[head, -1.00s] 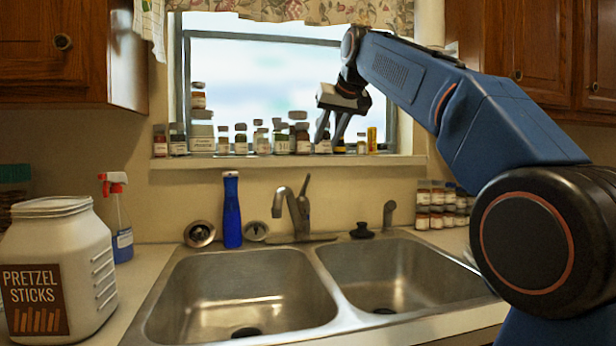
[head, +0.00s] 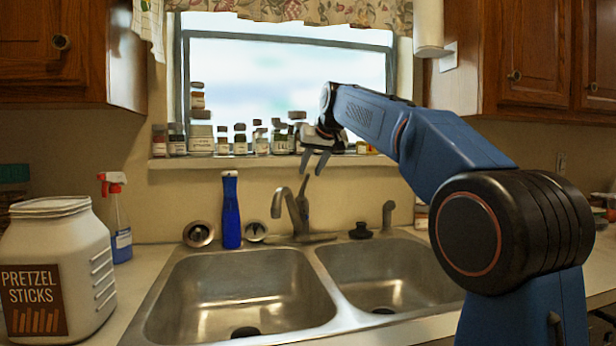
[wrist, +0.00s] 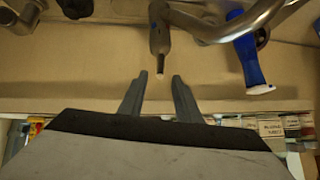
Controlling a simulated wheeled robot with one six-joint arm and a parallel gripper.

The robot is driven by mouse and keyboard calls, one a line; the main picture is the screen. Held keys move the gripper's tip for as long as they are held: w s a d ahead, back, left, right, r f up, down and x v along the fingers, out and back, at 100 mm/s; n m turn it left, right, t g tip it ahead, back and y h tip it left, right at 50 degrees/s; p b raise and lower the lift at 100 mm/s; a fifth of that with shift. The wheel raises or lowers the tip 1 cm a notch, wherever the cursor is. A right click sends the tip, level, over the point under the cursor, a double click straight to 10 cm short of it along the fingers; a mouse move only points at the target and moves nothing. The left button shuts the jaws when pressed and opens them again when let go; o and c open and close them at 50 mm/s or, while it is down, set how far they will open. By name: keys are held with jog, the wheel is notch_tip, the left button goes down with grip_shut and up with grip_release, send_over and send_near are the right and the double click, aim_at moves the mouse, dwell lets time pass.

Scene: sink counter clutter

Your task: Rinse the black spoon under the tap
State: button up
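The metal tap (head: 298,210) stands behind the two sink basins, with its lever pointing up. My gripper (head: 313,165) is above the tap, pointing down, with its two fingers apart and nothing between them. In the wrist view, my gripper (wrist: 160,76) is open, and the tip of the tap lever (wrist: 159,38) appears just ahead of the gap between the fingertips. I cannot tell whether they touch. The left basin (head: 240,290) and the right basin (head: 385,275) look empty. I see no black spoon in either view.
A blue bottle (head: 231,210) stands left of the tap. Several small jars (head: 240,140) line the window sill behind my gripper. A pretzel jar (head: 55,265) and a spray bottle (head: 117,220) stand at the left. A black stopper (head: 361,231) sits right of the tap.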

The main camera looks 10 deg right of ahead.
aim_at(308, 175)
jog(key=shift+x, duration=1.95)
grip_shut()
